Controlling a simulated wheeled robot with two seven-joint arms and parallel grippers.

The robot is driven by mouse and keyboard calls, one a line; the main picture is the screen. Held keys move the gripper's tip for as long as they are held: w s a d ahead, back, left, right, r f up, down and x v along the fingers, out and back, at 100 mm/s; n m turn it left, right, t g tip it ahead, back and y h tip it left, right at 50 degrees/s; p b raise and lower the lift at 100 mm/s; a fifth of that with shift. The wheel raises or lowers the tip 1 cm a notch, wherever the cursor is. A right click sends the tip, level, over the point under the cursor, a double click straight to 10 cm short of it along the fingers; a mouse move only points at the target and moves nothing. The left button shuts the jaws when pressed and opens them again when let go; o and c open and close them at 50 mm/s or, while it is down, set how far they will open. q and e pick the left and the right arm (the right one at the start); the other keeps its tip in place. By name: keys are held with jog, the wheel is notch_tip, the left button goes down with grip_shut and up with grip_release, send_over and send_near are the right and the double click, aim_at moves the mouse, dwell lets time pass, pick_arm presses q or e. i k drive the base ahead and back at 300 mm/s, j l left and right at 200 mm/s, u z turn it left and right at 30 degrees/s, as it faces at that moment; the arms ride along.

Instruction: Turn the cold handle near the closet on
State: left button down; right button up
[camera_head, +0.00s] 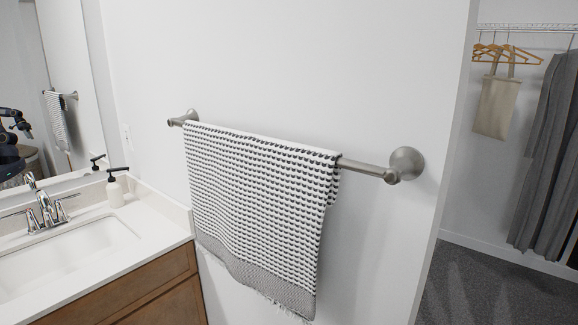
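A chrome faucet (42,205) stands behind the white sink (65,260) at the left of the head view. Its right lever handle (66,204), on the side toward the closet, points out to the right from its base. No water stream is visible at the spout. Neither gripper shows directly. A dark reflection of part of my robot (14,125) shows in the mirror at the far left, too small to tell a gripper state.
A white soap bottle (116,190) with a black pump stands right of the faucet. A towel (250,200) hangs from a metal bar (365,168) on the wall. The wooden vanity (150,290) stands below. The closet with hanging clothes (550,150) is at right; its carpet (490,285) looks clear.

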aim_at(57, 202)
jog(key=j+u, duration=0.1)
jog(key=u, duration=1.9)
jog(key=i+l, duration=0.05)
jog(key=l, duration=0.05)
